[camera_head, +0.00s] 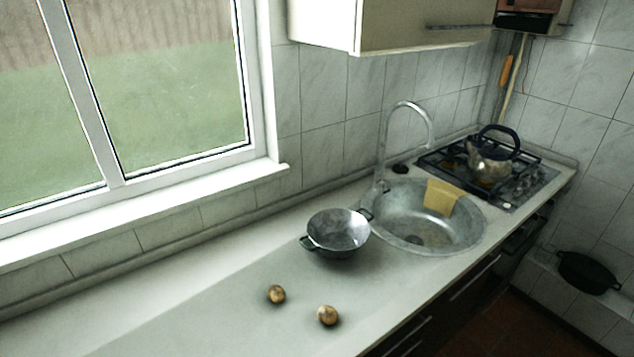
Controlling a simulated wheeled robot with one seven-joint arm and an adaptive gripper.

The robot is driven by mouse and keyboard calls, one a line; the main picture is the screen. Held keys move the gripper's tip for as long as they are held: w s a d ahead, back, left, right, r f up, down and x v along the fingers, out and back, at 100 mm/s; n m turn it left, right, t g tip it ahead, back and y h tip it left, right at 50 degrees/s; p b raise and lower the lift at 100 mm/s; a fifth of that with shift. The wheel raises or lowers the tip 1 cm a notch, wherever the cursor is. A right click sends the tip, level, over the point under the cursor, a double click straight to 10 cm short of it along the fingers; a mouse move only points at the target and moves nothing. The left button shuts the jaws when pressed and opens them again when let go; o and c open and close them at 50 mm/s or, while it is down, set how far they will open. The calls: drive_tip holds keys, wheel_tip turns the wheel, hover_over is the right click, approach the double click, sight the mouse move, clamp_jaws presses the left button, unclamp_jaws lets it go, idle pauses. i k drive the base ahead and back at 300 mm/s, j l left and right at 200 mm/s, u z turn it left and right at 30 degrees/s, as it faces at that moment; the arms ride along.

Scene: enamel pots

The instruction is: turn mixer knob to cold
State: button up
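The mixer tap (407,106) is a tall grey gooseneck spout that rises behind the left rim of the round metal sink (398,241). A small knob-like part (383,186) shows at the foot of the tap, at the sink's back left edge. It is too small to tell which way it is turned. My gripper is not in this view, and no part of my arm shows near the tap.
A dark-handled metal pan (338,232) stands left of the sink. Two round brown items (277,294) (328,315) lie on the counter (150,318). A yellow cloth (440,196) hangs in the sink. A kettle (492,160) stands on the gas hob. The left counter is clear.

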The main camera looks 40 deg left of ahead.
sight(382, 185)
drive_tip(key=u, duration=1.05)
drive_tip(key=i+l+z, duration=0.1)
drive_tip(key=i+z, duration=0.25)
drive_tip(key=i, duration=0.25)
drive_tip(key=i+z, duration=0.3)
drive_tip(key=i, duration=0.35)
